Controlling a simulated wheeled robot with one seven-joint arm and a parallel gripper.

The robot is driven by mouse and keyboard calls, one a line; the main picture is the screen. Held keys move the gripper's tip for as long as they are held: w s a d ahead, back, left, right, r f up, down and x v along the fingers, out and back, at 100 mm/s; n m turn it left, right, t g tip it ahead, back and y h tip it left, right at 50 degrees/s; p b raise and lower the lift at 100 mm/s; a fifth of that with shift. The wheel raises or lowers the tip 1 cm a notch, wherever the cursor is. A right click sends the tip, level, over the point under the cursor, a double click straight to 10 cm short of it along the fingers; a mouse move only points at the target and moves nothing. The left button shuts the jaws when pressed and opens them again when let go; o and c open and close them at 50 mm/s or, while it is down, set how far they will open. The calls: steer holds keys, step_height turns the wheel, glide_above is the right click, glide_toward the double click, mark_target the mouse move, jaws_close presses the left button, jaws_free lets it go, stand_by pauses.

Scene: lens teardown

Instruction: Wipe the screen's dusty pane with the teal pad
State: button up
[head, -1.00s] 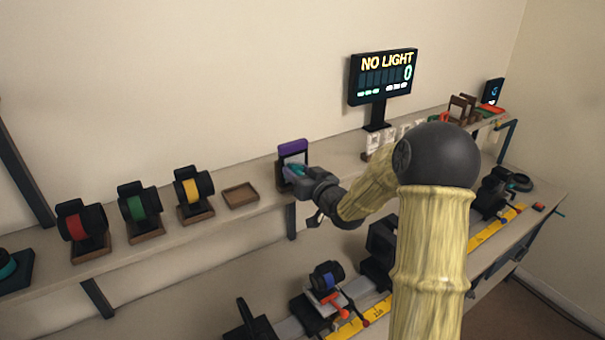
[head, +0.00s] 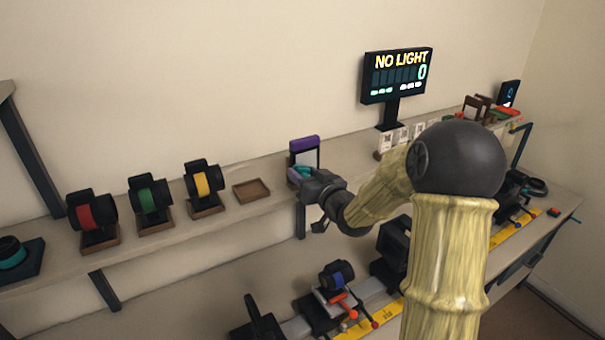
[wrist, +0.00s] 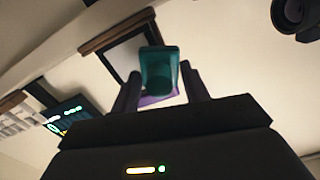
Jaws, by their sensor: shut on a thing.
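The screen (head: 304,144) stands upright on the back shelf, with a purple top edge, a dark frame and a pale pane (head: 312,158). My gripper (head: 308,181) is shut on the teal pad (head: 301,170) and holds it in front of the lower part of the pane. In the wrist view the teal pad (wrist: 158,68) sits between both fingers, with the dark-framed pane (wrist: 124,58) behind it. The pad hides part of the pane. I cannot tell whether pad and pane touch, or how much dust is there.
An empty wooden tray (head: 251,190) lies left of the screen, then lens mounts with yellow (head: 202,184), green (head: 147,198) and red (head: 84,216) bands. A display reading NO LIGHT (head: 397,76) stands to the right. The lower bench holds a blue-banded lens (head: 337,275).

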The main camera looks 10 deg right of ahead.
steer(key=shift+v, duration=1.95)
steer(key=v, duration=0.3)
steer(key=shift+s, duration=0.1)
steer(key=shift+d, duration=0.1)
